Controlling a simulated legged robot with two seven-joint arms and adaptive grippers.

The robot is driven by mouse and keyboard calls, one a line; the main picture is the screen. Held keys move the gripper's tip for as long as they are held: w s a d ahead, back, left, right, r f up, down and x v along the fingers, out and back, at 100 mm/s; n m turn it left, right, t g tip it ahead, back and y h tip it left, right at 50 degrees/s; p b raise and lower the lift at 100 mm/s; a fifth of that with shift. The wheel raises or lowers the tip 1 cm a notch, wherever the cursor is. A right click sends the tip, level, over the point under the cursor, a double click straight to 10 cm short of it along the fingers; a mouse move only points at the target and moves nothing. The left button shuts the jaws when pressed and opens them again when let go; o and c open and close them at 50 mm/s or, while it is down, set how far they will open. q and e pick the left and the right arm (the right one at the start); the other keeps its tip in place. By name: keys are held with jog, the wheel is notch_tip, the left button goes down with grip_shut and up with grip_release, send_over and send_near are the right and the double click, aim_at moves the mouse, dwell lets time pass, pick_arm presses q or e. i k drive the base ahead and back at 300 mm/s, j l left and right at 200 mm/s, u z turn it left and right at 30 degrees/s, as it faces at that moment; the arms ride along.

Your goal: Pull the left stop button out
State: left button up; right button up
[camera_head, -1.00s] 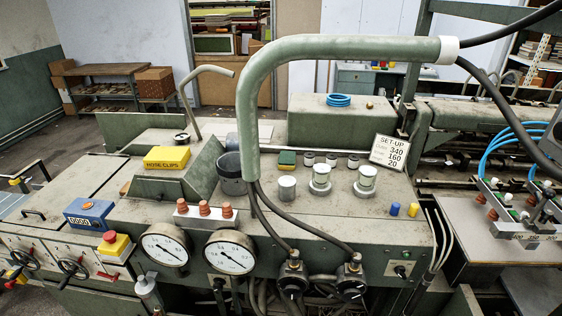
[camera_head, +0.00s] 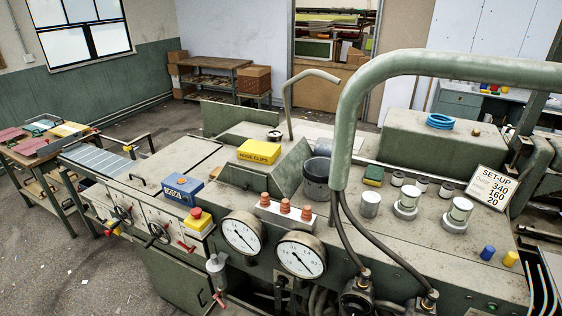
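The left stop button (camera_head: 196,213) is a red mushroom cap on a yellow housing (camera_head: 199,222). It sits on the front top edge of the green machine, left of the two round white gauges. Whether the cap is pressed in or out cannot be told at this size. Neither of my grippers shows in the head view, and nothing touches the button.
A blue counter box (camera_head: 180,190) sits just behind the button. A thick green pipe (camera_head: 345,130) rises from the console. Floor is open at front left.

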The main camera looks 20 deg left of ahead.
aim_at(196, 212)
jog(key=k+j+u, duration=0.1)
jog(key=u, duration=1.2)
